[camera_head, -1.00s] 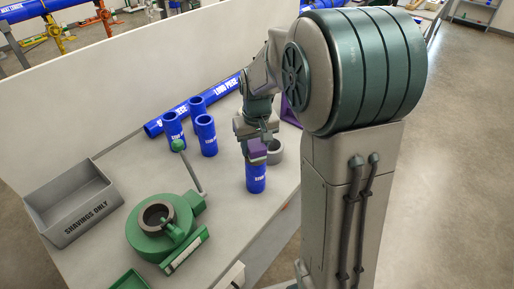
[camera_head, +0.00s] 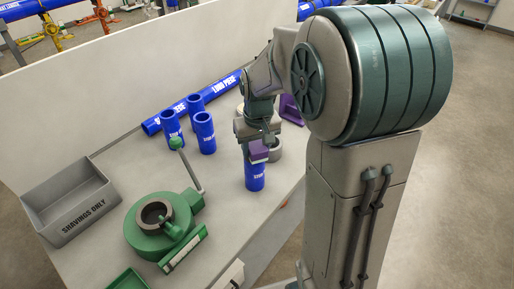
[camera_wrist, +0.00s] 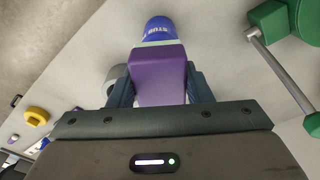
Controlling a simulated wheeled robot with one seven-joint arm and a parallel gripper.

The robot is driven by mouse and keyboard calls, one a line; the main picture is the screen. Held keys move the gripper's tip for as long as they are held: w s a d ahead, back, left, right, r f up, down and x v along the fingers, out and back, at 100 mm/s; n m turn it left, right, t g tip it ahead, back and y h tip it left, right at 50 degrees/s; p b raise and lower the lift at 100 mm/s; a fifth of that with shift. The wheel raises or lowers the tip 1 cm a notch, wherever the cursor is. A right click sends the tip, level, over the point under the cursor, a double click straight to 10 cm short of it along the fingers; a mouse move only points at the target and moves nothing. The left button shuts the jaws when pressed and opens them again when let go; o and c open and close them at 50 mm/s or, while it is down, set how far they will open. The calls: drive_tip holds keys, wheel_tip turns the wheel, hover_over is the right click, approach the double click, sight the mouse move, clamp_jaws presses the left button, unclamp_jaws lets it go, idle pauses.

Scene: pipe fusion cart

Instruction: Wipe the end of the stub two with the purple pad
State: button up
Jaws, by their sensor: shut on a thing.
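My gripper (camera_head: 258,146) is shut on the purple pad (camera_head: 259,155). In the wrist view the pad (camera_wrist: 158,75) sits between the two fingers (camera_wrist: 160,88), with a pale strip along its far edge. A blue stub (camera_head: 255,176) stands upright on the table directly below the pad. Its end (camera_wrist: 158,27) shows just beyond the pad in the wrist view, and the pad hides part of it. Pad and stub overlap in both views; I cannot tell whether they touch. The stub's lettering is only partly readable, so its number is unclear.
Several other blue stubs (camera_head: 205,133) stand behind to the left, before a long blue pipe (camera_head: 226,86). A grey ring (camera_head: 274,150) is beside my gripper. A green tool with a lever (camera_head: 153,232) and a grey shavings bin (camera_head: 70,205) occupy the left side.

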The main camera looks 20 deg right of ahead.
drive_tip(key=shift+w+a+f, duration=0.1)
drive_tip(key=shift+w, duration=0.9)
drive_tip(key=shift+s+b, duration=0.3)
drive_tip(key=shift+s, duration=1.2)
drive_tip(key=shift+w, duration=1.5)
drive_tip(key=shift+s, duration=0.75)
drive_tip(key=shift+r+p, duration=2.5)
drive_tip(key=shift+r, duration=1.2)
drive_tip(key=shift+w, duration=0.1)
drive_tip(key=w+d, duration=0.4)
drive_tip(key=d, duration=0.2)
drive_tip(key=shift+w+d+p, duration=0.3)
drive_tip(key=shift+d+p, duration=0.05)
drive_tip(key=shift+p, duration=0.1)
